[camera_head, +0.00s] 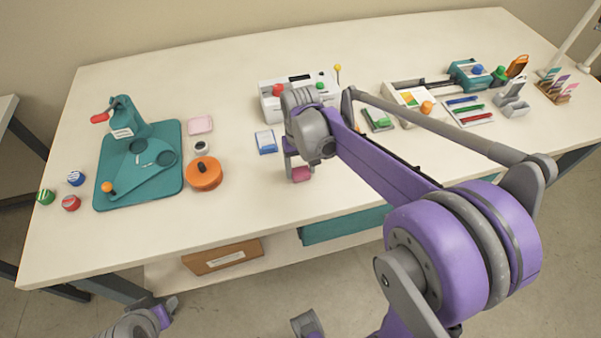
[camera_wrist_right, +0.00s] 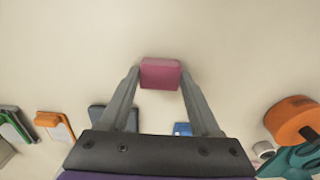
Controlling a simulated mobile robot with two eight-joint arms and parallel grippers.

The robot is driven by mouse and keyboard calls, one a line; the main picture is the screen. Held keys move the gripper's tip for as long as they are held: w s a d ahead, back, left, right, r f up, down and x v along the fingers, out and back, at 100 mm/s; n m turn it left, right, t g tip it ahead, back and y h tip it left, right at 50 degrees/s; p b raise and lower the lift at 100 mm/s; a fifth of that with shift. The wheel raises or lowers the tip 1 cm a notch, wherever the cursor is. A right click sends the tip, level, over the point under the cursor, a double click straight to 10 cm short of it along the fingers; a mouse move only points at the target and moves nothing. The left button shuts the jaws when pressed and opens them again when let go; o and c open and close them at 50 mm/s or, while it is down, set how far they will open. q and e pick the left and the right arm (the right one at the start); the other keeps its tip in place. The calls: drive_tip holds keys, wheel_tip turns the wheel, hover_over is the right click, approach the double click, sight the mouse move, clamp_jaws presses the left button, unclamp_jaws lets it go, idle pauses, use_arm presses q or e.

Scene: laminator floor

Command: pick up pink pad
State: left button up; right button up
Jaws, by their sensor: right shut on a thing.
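The pink pad (camera_head: 300,174) is a small deep-pink block near the front middle of the white table. In the right wrist view the pink pad (camera_wrist_right: 160,73) sits between the two fingertips of my right gripper (camera_wrist_right: 160,78), which is shut on it. In the head view my right gripper (camera_head: 298,168) points down over the table, partly hidden by its own wrist. I cannot tell whether the pad touches the table. Part of my left arm shows at the bottom left, and its gripper's opening cannot be made out.
A pale pink flat piece (camera_head: 200,125), an orange round container (camera_head: 203,174) and a teal press (camera_head: 140,165) stand to the left. A blue-and-white card (camera_head: 265,142) lies close behind the gripper. A white machine (camera_head: 270,103) is farther back. The table front is clear around the pad.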

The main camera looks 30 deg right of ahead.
sight(300, 171)
drive_tip(key=shift+r, duration=0.1)
wheel_tip(300, 171, up, 10)
drive_tip(key=shift+f+p, duration=0.1)
drive_tip(key=shift+p, duration=0.3)
drive_tip(key=o, duration=0.6)
drive_tip(key=c, duration=0.4)
drive_tip(key=shift+c, duration=0.5)
